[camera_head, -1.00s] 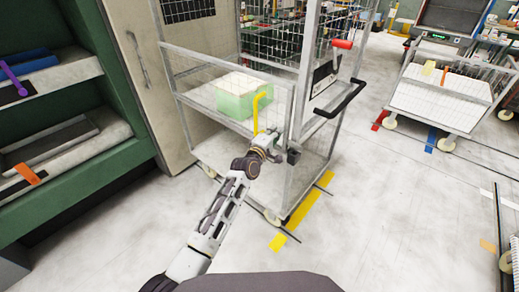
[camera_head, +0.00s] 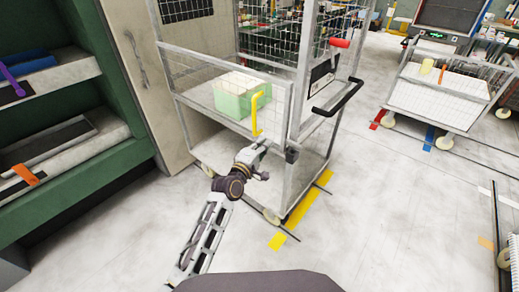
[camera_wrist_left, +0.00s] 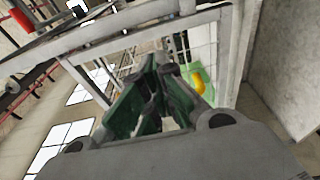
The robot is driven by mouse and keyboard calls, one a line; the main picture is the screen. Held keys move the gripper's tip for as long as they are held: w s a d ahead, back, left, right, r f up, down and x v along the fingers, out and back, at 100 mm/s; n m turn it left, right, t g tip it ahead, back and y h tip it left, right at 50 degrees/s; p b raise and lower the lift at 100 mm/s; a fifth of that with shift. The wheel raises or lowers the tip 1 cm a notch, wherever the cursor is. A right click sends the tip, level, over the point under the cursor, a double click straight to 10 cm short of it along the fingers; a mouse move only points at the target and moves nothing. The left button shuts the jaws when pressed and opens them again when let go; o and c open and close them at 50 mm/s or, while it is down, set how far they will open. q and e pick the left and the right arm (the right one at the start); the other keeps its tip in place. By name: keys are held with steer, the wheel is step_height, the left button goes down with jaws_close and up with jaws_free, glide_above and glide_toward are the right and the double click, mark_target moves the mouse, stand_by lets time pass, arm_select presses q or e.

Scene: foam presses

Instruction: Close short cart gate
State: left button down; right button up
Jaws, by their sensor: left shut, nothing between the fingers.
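The grey wire cart (camera_head: 300,120) stands in the middle of the head view. Its short gate (camera_head: 225,62), a framed mesh panel with a yellow handle (camera_head: 255,112), spans the near side and looks in line with the corner posts. I cannot tell whether it is latched. My left gripper (camera_head: 264,160) is shut and empty, just below the yellow handle and apart from it. In the left wrist view my fingers (camera_wrist_left: 158,72) point at the cart frame, with the yellow handle (camera_wrist_left: 197,82) to their right. My right gripper is not in view.
A green box (camera_head: 238,100) sits on the cart's shelf. Green shelving (camera_head: 120,80) stands at the left, another cart (camera_head: 440,100) at the right. The floor in front is clear.

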arm_select(q)
steer(key=shift+v, duration=1.4)
steer(key=shift+f, duration=0.1)
